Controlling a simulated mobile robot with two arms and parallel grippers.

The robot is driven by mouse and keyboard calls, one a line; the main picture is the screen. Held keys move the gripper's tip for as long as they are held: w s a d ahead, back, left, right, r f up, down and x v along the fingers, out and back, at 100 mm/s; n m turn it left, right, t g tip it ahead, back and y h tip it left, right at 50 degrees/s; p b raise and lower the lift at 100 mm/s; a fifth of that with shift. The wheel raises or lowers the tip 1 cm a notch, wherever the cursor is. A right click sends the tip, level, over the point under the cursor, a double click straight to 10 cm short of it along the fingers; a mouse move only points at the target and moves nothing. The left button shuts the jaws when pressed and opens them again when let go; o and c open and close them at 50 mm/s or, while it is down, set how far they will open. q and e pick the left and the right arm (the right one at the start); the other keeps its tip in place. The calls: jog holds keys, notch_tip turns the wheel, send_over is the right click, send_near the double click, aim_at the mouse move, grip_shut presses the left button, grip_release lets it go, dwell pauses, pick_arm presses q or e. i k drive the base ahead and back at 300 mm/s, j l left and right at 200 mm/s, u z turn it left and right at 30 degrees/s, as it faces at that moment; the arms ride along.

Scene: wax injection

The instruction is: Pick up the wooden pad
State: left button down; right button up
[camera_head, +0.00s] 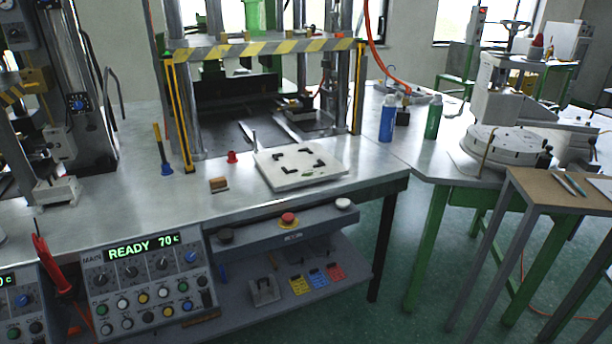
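A small brown block (218,184), which looks like the wooden pad, lies on the metal workbench (120,190) near its front edge. It is to the left of a white square plate (299,165) with black corner marks and stands apart from it. The block is small in the picture, so its grain and exact shape are hard to tell. Neither of my grippers is in the picture.
A press frame with a striped bar (262,48) rises behind. A red knob (232,157) and a blue-based rod (164,155) stand near the block. A control panel (150,270) sits below front left. Blue (387,118) and green (433,117) bottles stand right.

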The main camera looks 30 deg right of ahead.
aim_at(217, 185)
jog(key=i+j+z, duration=0.1)
jog(key=i, duration=0.85)
